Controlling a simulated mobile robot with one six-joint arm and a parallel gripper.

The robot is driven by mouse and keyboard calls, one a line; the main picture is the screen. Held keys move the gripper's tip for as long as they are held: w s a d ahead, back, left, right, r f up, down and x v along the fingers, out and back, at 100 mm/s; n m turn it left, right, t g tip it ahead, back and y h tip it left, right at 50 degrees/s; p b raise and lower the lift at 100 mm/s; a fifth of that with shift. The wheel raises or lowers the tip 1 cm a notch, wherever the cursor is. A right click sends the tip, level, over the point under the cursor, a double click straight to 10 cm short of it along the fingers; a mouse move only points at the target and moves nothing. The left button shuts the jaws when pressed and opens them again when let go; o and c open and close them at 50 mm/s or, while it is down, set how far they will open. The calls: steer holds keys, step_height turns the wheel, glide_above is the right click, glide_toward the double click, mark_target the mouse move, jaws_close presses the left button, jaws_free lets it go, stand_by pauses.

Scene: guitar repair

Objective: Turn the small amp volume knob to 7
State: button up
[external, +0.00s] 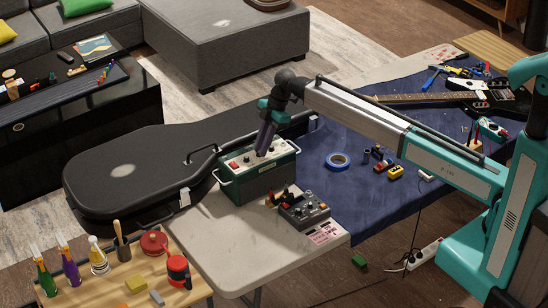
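The small amp (256,177) is a green box with a pale top panel and handles at its ends. It stands on the table beside the guitar case. Small knobs and a red part (233,165) show on its top panel. My gripper (262,152) points down at the top of the amp, near the middle of the panel. Its fingertips seem to be at or just above the panel. The knob under them is hidden, and I cannot read any number. Whether the fingers are apart or closed on a knob is too small to tell.
A black guitar case (130,170) lies left of the amp. A grey pedal with knobs (304,211) stands close at its front right. Blue tape (338,160) and small pedals lie on the blue cloth (350,200). A black electric guitar (490,102) lies at the back right.

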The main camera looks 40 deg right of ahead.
jaws_close()
steer(key=shift+m+b, duration=0.3)
steer(key=shift+s+m+t+b, duration=0.15)
steer(key=shift+m+t+b, duration=0.2)
steer(key=shift+m, duration=0.15)
steer(key=shift+m+t+b, duration=0.25)
steer(key=shift+m+b, duration=0.1)
steer(key=shift+m, duration=0.45)
steer(key=shift+a, duration=0.1)
steer(key=o, duration=0.6)
jaws_free()
steer(key=shift+c, duration=0.2)
